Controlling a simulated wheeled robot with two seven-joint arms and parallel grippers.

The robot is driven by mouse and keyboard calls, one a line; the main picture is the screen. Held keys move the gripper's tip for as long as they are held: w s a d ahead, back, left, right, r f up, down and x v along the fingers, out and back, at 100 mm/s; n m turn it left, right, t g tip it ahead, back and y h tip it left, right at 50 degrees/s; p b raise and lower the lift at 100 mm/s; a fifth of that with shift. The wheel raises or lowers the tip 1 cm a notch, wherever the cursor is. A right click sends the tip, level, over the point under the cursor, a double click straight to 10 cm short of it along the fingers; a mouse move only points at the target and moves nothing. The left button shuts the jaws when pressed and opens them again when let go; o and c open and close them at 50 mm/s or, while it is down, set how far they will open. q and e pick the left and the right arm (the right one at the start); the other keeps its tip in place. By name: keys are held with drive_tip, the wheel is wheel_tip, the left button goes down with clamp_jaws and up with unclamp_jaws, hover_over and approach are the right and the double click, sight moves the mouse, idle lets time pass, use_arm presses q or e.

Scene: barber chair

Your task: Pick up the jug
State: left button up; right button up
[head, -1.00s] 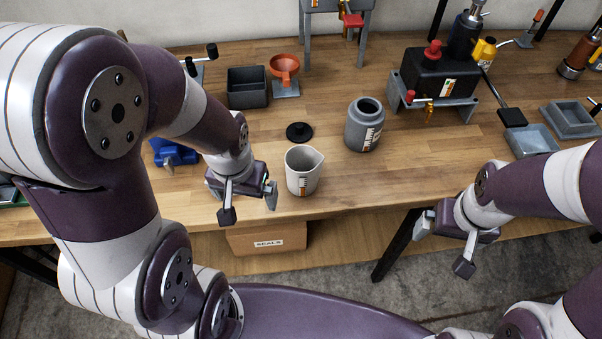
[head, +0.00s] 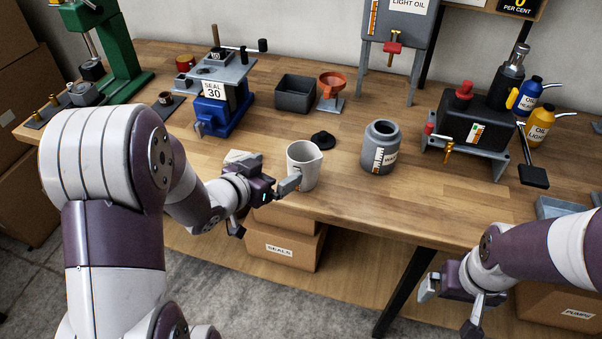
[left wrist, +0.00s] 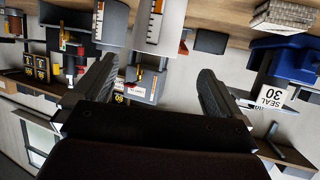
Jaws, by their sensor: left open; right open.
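The jug (head: 303,167) is a pale grey measuring cup with a pouring lip, upright near the front edge of the workbench. My left gripper (head: 263,207) is open and empty, just left of and in front of the jug, with one finger close to its lower side. I cannot tell whether that finger touches it. In the left wrist view, which is upside down, the jug (left wrist: 157,25) shows its scale beyond the gap between the open fingers of my left gripper (left wrist: 155,88). My right gripper (head: 452,308) is open and empty, in front of the bench at right.
A grey jar (head: 381,150) stands right of the jug, with a black lid (head: 323,140) behind the jug. A blue press (head: 220,108), a grey bin (head: 295,93) and an orange funnel (head: 331,83) stand behind. The wood between jug and jar is clear.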

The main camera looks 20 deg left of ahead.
sight(303, 158)
use_arm(q)
drive_tip(key=x, duration=1.1)
drive_tip(key=shift+w+d+f, duration=0.1)
drive_tip(key=shift+w+d, duration=0.1)
drive_tip(key=shift+d, duration=0.15)
drive_tip(key=shift+s, duration=0.15)
drive_tip(key=c, duration=1.4)
